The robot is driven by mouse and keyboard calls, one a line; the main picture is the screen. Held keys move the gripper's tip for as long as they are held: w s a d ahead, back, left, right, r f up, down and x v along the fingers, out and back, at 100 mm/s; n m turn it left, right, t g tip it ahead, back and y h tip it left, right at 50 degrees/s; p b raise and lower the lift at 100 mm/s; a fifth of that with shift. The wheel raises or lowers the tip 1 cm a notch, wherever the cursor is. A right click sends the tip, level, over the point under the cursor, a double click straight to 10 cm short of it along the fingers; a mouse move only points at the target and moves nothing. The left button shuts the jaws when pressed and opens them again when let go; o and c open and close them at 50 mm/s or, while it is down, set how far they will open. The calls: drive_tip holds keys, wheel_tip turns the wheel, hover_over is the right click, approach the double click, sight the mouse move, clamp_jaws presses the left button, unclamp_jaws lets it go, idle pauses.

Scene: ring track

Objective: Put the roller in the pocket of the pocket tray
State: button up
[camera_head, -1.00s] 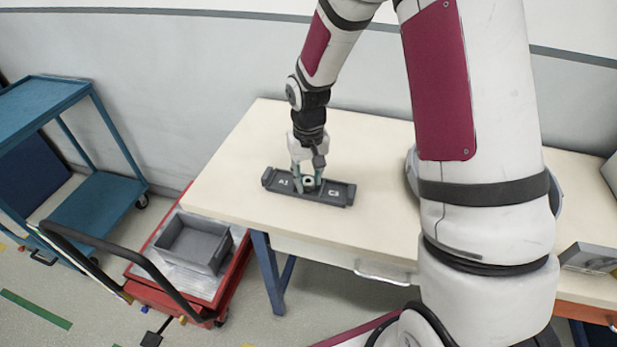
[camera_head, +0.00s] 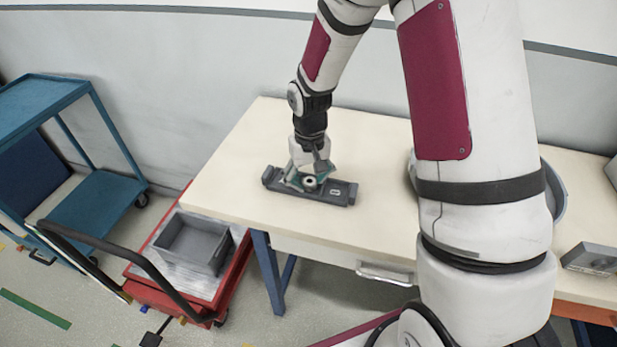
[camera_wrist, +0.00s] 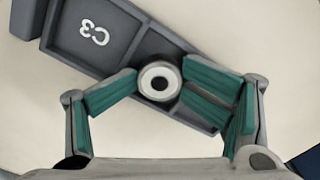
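The pocket tray is a long dark grey tray lying on the table (camera_head: 345,200), with several compartments in a row; it shows in the wrist view (camera_wrist: 62,48). The roller (camera_head: 310,183) has a pale ring top with a dark centre. It stands upright at the middle of the tray, next to the compartment marked C3, also in the wrist view (camera_wrist: 158,83). My gripper (camera_head: 309,176) is over the tray with its green-padded fingers spread apart on either side of the roller. In the wrist view the fingertips lie close to the roller; contact is hard to tell. The fingers partly hide the pocket walls.
The cream tabletop (camera_head: 240,180) is clear around the tray. A grey bin (camera_head: 195,245) sits on a red cart at the left, beside a blue shelf trolley (camera_head: 95,205). A grey box (camera_head: 590,258) stands on the table at the far right.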

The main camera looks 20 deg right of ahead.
sight(309, 182)
drive_tip(key=shift+s, duration=0.1)
idle(0.3)
wheel_tip(309, 182, up, 14)
drive_tip(key=s+r+t, duration=0.2)
drive_tip(key=s+r, duration=0.9)
drive_tip(key=s+r+t, duration=0.2)
drive_tip(key=s+r, duration=0.1)
drive_tip(key=s, duration=1.1)
drive_tip(key=shift+d+n+p, duration=0.15)
drive_tip(key=shift+n+p, duration=0.15)
